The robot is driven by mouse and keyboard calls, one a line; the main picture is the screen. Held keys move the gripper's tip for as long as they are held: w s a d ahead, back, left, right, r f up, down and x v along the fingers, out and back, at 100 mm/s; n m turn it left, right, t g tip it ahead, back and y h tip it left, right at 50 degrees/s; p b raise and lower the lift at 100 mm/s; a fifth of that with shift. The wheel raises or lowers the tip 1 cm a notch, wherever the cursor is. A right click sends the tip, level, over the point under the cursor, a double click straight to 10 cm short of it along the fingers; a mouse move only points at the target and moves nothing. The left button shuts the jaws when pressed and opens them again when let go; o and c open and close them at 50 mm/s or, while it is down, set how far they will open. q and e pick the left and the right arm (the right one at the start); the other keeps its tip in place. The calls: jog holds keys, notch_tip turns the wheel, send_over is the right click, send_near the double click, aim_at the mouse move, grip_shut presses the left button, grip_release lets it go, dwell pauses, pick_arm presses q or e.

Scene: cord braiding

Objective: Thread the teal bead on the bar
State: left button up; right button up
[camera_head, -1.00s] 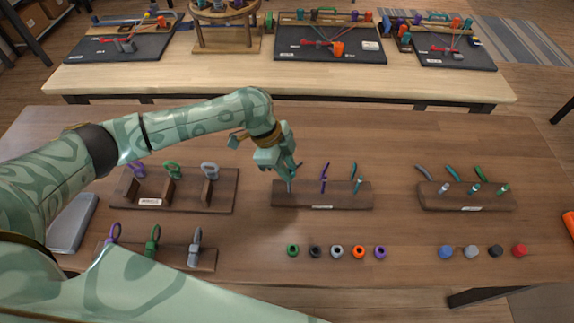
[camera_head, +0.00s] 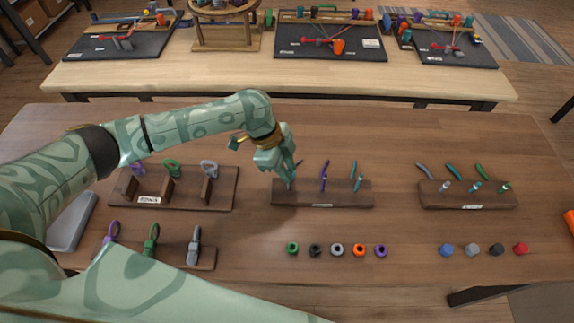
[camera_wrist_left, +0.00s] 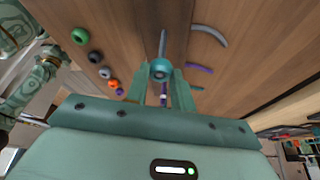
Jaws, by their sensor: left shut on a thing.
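My left gripper (camera_head: 290,178) is over the left end of the middle dark wooden rack (camera_head: 305,200), fingers pointing down. In the left wrist view the fingers (camera_wrist_left: 161,80) are shut on the teal bead (camera_wrist_left: 160,70), a round ring with a dark centre. A grey bar (camera_wrist_left: 163,42) shows directly against the bead's far edge; I cannot tell whether it passes through the hole. In the head view the fingers hide the bead. My right gripper is not in view.
Loose green (camera_head: 292,248), black, grey, orange and purple beads lie in front of the rack. Another rack (camera_head: 468,198) stands to the right, with blue, grey, black and red pieces before it. Holders with looped cords (camera_head: 175,195) are at left.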

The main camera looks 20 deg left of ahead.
pick_arm(q)
jog(key=shift+f, duration=0.45)
dwell(0.4)
jog(key=o, duration=1.4)
jog(key=p+v, duration=0.5)
jog(key=v, duration=0.1)
jog(key=shift+s, duration=0.1)
